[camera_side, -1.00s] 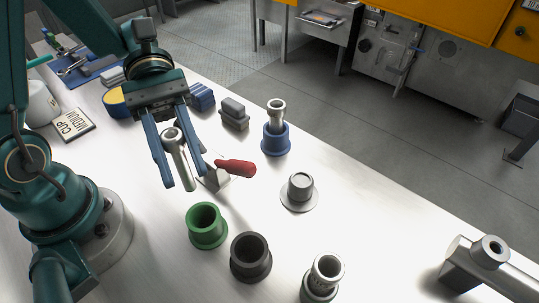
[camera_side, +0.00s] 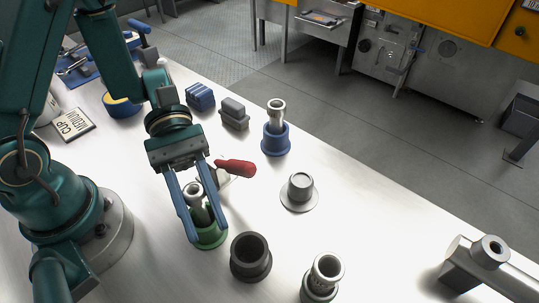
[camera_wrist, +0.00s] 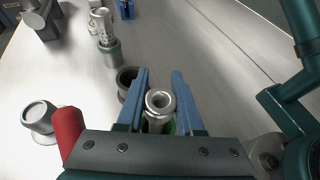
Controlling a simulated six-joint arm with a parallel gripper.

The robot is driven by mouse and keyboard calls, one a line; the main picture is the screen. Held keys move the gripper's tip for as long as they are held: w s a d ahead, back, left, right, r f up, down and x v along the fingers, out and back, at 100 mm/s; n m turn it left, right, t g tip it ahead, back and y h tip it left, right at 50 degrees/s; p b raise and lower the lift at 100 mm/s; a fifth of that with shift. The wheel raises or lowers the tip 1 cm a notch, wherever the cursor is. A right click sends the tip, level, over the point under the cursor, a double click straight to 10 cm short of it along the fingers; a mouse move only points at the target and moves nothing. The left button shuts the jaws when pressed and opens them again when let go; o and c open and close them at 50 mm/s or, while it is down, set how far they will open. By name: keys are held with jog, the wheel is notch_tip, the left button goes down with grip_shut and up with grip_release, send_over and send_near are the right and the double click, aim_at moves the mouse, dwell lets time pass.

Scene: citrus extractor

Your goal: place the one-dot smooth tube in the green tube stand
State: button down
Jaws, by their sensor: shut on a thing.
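The smooth silver tube (camera_side: 198,204) is upright between the blue fingers of my gripper (camera_side: 207,229), which is shut on it. In the wrist view the tube (camera_wrist: 160,103) shows its open top between the fingers (camera_wrist: 159,76). The green tube stand (camera_side: 212,242) is directly below, with the tube's lower end at its mouth; the fingers partly hide the stand. I cannot tell how deep the tube sits in it. A little green (camera_wrist: 171,127) shows beside the tube in the wrist view. The dot marking is not visible.
A black stand (camera_side: 250,258) is empty close to the right of the green one. A blue stand (camera_side: 276,140) and a grey stand (camera_side: 319,288) hold tubes. A red-handled thing (camera_side: 235,168) lies behind my gripper. A grey capped piece (camera_side: 299,190) stands to the right.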

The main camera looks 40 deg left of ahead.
jog(key=shift+f, duration=0.1)
jog(key=c, duration=0.5)
grip_release()
jog(key=shift+c, duration=0.2)
